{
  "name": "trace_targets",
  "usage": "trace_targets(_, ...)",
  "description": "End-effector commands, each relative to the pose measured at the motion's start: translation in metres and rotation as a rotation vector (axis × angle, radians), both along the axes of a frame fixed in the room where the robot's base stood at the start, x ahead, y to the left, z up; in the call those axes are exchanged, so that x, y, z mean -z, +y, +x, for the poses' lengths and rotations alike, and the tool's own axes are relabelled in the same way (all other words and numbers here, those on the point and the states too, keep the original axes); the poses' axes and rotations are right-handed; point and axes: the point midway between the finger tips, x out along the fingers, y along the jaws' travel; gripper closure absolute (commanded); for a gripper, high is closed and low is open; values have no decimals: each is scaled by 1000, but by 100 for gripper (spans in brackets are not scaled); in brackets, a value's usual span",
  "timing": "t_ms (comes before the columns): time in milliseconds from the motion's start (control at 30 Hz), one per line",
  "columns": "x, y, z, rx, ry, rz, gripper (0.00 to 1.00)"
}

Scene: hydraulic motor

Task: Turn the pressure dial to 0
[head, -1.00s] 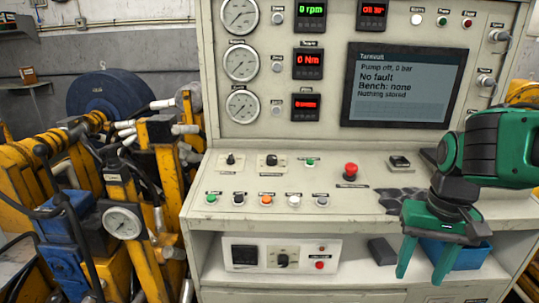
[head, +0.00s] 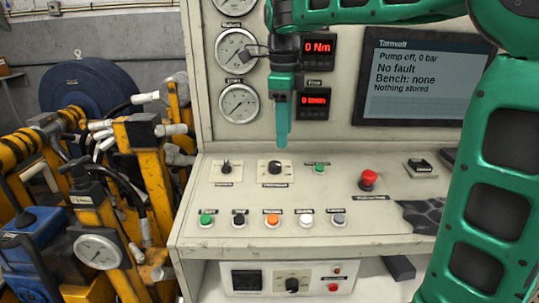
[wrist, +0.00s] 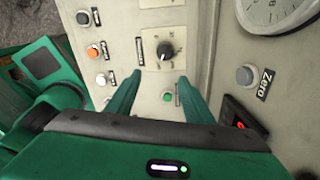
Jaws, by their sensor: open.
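A black rotary dial (head: 276,167) on a pale scale plate sits on the console's sloped panel. A smaller black knob (head: 226,167) is to its left. Their labels are too small to read, so I cannot tell for sure which is the pressure dial. My gripper (head: 283,142) hangs fingers down, above and behind the scaled dial in the head view, apart from it. In the wrist view, a black dial with a scale (wrist: 164,49) lies beyond and between the open, empty fingers (wrist: 158,78). Its pointer reading is not legible.
Close by are a green button (head: 319,169), a red mushroom button (head: 368,179) and a row of coloured buttons (head: 272,220). Gauges (head: 238,103) and the screen (head: 423,75) stand upright behind; it reads "Pump off, 0 bar". Another dial (head: 291,284) is on the lower shelf.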

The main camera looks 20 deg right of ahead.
Motion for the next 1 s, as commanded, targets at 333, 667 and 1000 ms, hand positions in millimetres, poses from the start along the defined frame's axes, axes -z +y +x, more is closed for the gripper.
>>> trace_targets(333, 8, 18, 13, 103, -8, 12, 53)
trace_targets(667, 65, 12, 17, 106, -7, 13, 53)
trace_targets(1000, 99, 10, 19, 106, -10, 13, 53)
